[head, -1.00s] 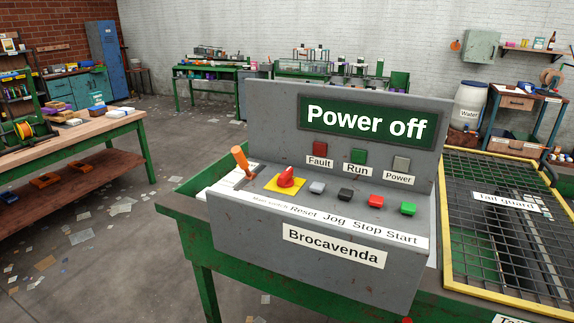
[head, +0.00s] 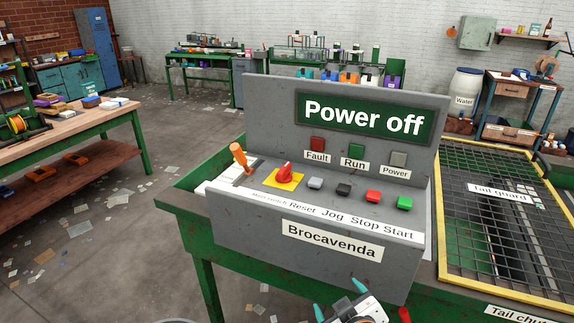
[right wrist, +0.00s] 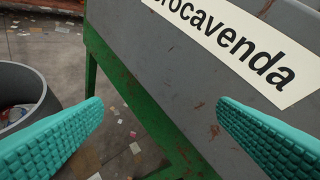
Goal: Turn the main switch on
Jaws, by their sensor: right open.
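The grey control box (head: 225,225) reads "Power off" on its green display (head: 364,117). An orange-handled lever (head: 239,156) stands left of the knob, tilted. My right gripper (head: 339,299) is low in front of the box, below the Brocavenda sign (head: 333,241), well apart from the knob. In the right wrist view its teal fingers (right wrist: 160,125) are spread and empty, with the box front behind them. My left gripper is out of view.
Grey, black, red and green buttons (head: 404,203) line up right of the knob. The Fault, Run and Power lamps (head: 399,159) look unlit. The yellow-framed tail guard (head: 445,210) is at the right. A grey round bin (right wrist: 30,105) shows at the wrist view's left.

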